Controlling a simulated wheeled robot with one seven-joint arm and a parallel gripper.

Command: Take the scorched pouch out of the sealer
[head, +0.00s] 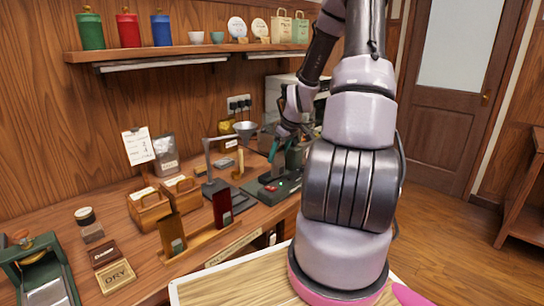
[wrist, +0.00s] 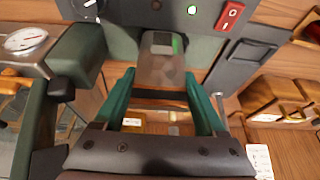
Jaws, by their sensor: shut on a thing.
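The sealer (head: 262,190) is a dark box on the counter with a green light and a red switch. In the wrist view its panel (wrist: 213,42) fills the top, with the lit green lamp and red rocker switch. The pouch (wrist: 165,73), a greyish-brown translucent packet with a small green patch, lies at the sealer's front edge. My gripper (wrist: 161,84) has its teal fingers on either side of the pouch and is shut on it. In the head view my gripper (head: 276,154) is just above the sealer; the pouch cannot be made out there.
Left of the sealer stand a black stand (head: 208,165), wooden boxes (head: 147,207) and a wooden rack (head: 195,243) with upright packets. A funnel (head: 245,128) is behind. A wall shelf (head: 180,50) holds canisters. A pale wooden tray (head: 225,288) is at the front.

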